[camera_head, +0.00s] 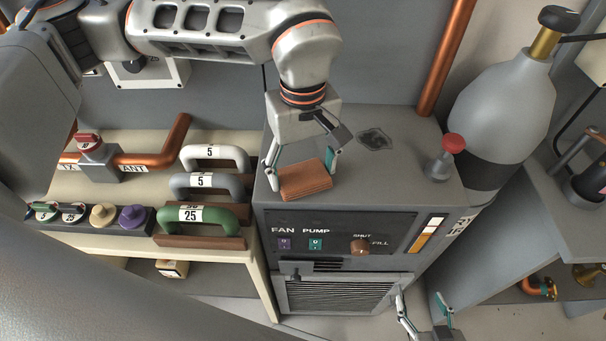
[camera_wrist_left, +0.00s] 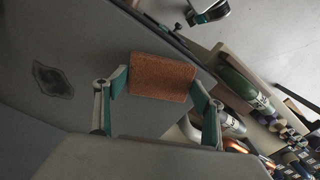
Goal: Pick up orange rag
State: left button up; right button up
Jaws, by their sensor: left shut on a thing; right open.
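The orange rag (camera_head: 305,181) is a folded, brownish-orange block over the front part of the grey cabinet's top (camera_head: 400,173). My left gripper (camera_head: 302,168) reaches down from above with one finger at each end of the rag and is shut on it. The left wrist view shows the rag (camera_wrist_left: 162,78) between the two fingertips (camera_wrist_left: 160,86). I cannot tell whether the rag touches the cabinet top. My right gripper (camera_head: 424,310) is open and empty, low in front of the cabinet at the bottom edge.
Left of the cabinet, a bench holds several handled pieces, including a green one (camera_head: 200,216) marked 25, and a red-knobbed valve (camera_head: 97,152). A red-topped knob (camera_head: 447,155) stands on the cabinet's right. A grey bottle (camera_head: 508,105) and copper pipe (camera_head: 447,55) stand behind.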

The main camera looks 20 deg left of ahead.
aim_at(303, 175)
pick_arm(q)
jog(key=shift+r, duration=0.1)
notch_tip(303, 175, up, 20)
dwell(0.5)
